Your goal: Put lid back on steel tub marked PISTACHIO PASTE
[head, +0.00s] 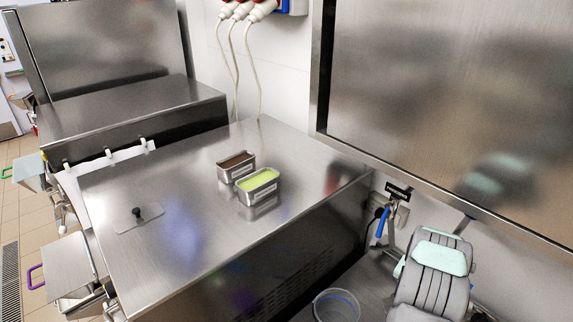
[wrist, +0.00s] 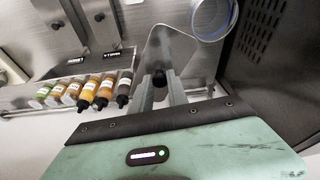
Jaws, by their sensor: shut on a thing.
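Two small open steel tubs stand side by side on the steel machine top. The nearer tub (head: 252,198) holds a bright green filling, the other (head: 229,175) a brown one; their front labels are too small to read. One flat steel lid with a black knob (head: 137,213) lies on the machine top, left of the tubs. In the wrist view, my gripper (wrist: 160,92) is shut on the black knob of another steel lid (wrist: 178,52), held away from the tubs. In the head view my arm is at the lower right and the fingers are hidden.
A bucket (head: 337,304) stands low near my arm. A blue-handled valve (head: 383,222) is on the wall behind it. The wrist view shows a rack of several sauce bottles (wrist: 85,93). The machine top (head: 180,245) around the tubs is largely clear.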

